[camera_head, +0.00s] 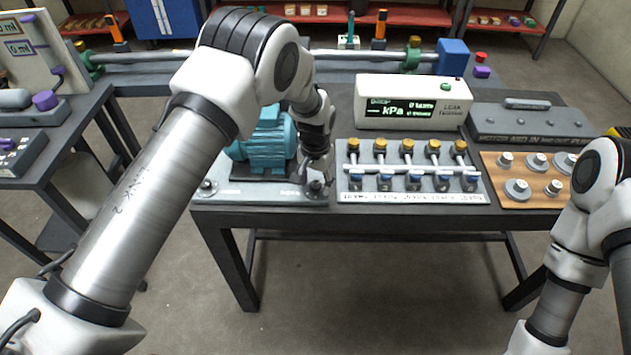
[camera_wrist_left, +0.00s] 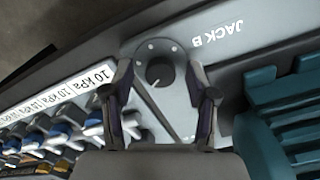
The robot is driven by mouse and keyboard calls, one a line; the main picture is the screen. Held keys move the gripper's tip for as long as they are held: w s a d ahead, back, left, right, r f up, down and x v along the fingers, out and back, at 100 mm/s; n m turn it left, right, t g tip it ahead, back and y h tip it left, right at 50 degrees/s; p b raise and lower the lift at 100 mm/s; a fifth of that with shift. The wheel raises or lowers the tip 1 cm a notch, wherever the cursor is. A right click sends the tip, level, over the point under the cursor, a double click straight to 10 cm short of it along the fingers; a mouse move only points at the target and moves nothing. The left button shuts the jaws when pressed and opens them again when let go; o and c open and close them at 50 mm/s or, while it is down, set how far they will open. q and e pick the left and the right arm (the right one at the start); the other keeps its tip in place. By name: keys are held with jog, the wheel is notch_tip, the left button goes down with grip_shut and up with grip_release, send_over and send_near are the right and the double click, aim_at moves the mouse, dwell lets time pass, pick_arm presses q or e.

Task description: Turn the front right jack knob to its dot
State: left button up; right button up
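The front right jack knob (camera_wrist_left: 158,74) is a dark round knob on a grey round plate, beside the "JACK B" label (camera_wrist_left: 215,38). A short pale mark shows on its rim. Small light spots sit on the plate around it; I cannot tell which is its dot. In the head view this knob (camera_head: 316,190) is partly hidden by my left gripper (camera_head: 319,172), which points down at it. In the left wrist view my left gripper (camera_wrist_left: 160,88) is open, one finger on each side of the knob; I cannot tell whether they touch it. My right gripper is not in view.
A teal motor (camera_head: 262,150) stands just left of my left gripper on the grey base plate (camera_head: 255,192). A valve manifold panel (camera_head: 410,172) lies close on the right. Another jack knob (camera_head: 207,187) is at the plate's front left. A kPa display box (camera_head: 412,102) stands behind.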

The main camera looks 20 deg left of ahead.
aim_at(315, 185)
pick_arm(q)
jog(key=shift+r, duration=0.15)
notch_tip(315, 185, up, 12)
dwell(0.5)
jog(key=s+f, duration=0.1)
jog(key=f, duration=0.1)
jog(key=s+a+f+g, duration=0.1)
jog(key=s+f, duration=0.1)
jog(key=f, duration=0.1)
jog(key=s+f+g, duration=0.1)
jog(key=s+f, duration=0.1)
jog(key=f, duration=0.1)
jog(key=shift+s+a+f, duration=0.1)
jog(key=shift+s+a, duration=0.05)
jog(key=s+a+f, duration=0.2)
jog(key=s+f, duration=0.3)
jog(key=s, duration=0.5)
jog(key=s+a+f+n+t, duration=0.1)
jog(key=s+f, duration=0.4)
jog(key=s, duration=0.5)
jog(key=s+a+f+n+t, duration=0.1)
jog(key=s+a+f, duration=0.2)
jog(key=s, duration=0.7)
jog(key=shift+s+f, duration=0.2)
jog(key=shift+f, duration=0.7)
